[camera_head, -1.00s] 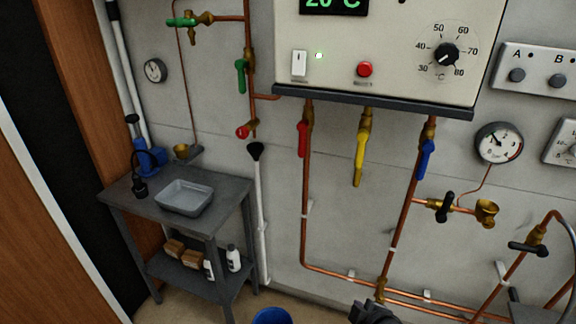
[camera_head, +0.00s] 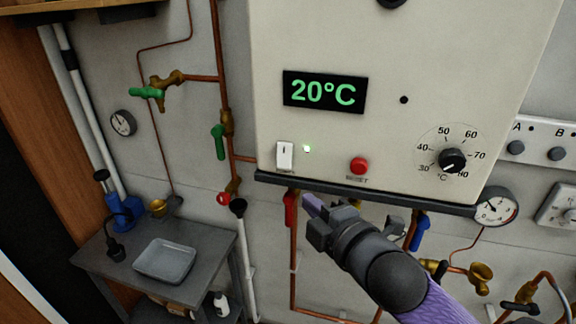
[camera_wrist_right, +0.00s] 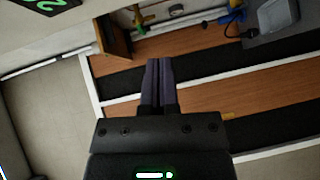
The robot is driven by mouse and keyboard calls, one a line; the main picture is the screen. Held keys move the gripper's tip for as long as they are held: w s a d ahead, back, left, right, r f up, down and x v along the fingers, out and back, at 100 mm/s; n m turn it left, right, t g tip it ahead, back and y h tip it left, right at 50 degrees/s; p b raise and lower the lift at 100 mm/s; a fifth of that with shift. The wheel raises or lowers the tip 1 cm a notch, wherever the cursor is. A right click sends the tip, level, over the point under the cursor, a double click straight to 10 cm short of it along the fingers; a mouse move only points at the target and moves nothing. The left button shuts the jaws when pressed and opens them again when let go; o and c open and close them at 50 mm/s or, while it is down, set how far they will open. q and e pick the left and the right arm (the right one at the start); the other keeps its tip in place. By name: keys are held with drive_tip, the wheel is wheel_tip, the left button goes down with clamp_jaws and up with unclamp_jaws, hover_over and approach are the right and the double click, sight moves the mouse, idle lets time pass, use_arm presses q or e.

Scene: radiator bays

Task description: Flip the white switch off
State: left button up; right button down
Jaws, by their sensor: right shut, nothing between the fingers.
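The white switch (camera_head: 285,155) is a small upright rocker at the lower left of the cream boiler panel (camera_head: 440,60) in the head view. A small green light (camera_head: 306,148) glows just right of it. My right gripper (camera_head: 308,204) is below the panel's dark bottom edge, lower right of the switch and apart from it. Its fingers are shut with nothing between them; they also show closed together in the right wrist view (camera_wrist_right: 159,85). The switch is not recognisable in the wrist view. My left gripper is not in view.
A red reset button (camera_head: 359,166) and a black dial (camera_head: 452,160) sit right of the switch. The dark ledge (camera_head: 370,194) runs under the panel. Red (camera_head: 290,208) and blue (camera_head: 420,232) valve handles hang near my right gripper. The wall left of the panel holds pipes and a green valve (camera_head: 218,141).

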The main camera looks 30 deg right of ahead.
drive_tip(key=p, duration=0.2)
approach(283, 164)
drive_tip(key=w+a, duration=0.3)
drive_tip(key=w, duration=0.2)
drive_tip(key=w+d, duration=0.1)
drive_tip(key=d, duration=0.2)
drive_tip(key=shift+w+f+p, duration=0.2)
drive_tip(key=shift+w+p, duration=0.1)
drive_tip(key=shift+w, duration=0.1)
drive_tip(key=shift+w+d+f+b, duration=0.1)
drive_tip(key=shift+d+f+b, duration=0.25)
drive_tip(key=shift+b, duration=0.55)
drive_tip(key=shift+a+r+n+t, duration=0.1)
drive_tip(key=shift+n+t, duration=0.2)
drive_tip(key=shift+r, duration=0.1)
